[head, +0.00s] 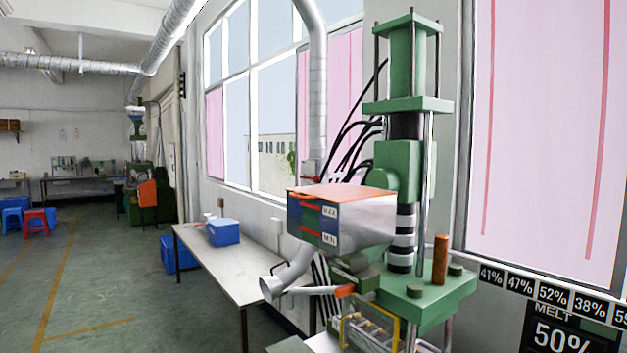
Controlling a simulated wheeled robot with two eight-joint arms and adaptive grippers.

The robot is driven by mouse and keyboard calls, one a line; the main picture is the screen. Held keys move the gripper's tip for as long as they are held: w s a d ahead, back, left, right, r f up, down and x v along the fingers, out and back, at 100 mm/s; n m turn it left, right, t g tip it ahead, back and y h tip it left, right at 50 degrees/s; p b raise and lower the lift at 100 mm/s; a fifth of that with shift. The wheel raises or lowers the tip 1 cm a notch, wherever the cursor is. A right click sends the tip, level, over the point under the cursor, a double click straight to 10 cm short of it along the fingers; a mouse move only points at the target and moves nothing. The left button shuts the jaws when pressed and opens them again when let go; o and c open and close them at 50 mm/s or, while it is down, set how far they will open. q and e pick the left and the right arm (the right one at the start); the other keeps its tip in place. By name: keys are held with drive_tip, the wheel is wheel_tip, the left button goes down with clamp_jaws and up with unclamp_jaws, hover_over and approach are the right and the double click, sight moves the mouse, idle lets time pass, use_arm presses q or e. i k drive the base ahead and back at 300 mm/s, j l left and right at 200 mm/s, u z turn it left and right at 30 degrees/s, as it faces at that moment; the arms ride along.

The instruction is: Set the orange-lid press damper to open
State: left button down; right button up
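The green press (412,170) stands at the right, close to me. Its metal hopper (365,222) has a flat orange lid (340,190) and two labels on its front. A silver duct (318,90) comes down behind the hopper, with a small reddish fitting (311,169) low on it. A bent silver pipe (287,279) opens below the hopper. A short orange-ended lever (345,291) lies roughly level under the hopper. I cannot tell which of these parts is the damper or how it is set. Neither gripper is in view.
A long pale table (222,262) runs along the window wall, with a blue box (223,232) on it. Another press (145,185) stands far back. Blue and red stools (38,220) are at the left. The green floor (110,260) is mostly clear.

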sight(315, 179)
drive_tip(key=i+j+z, duration=0.1)
drive_tip(key=i+j, duration=0.15)
drive_tip(key=i+j+z, duration=0.25)
drive_tip(key=i+j, duration=0.2)
drive_tip(key=j, duration=0.25)
drive_tip(key=i+j+z, duration=0.1)
drive_tip(key=j, duration=0.3)
drive_tip(key=i+j+z, duration=0.15)
drive_tip(key=i+j, duration=0.15)
drive_tip(key=i+j+z, duration=0.1)
drive_tip(key=j, duration=0.35)
drive_tip(key=i, duration=0.05)
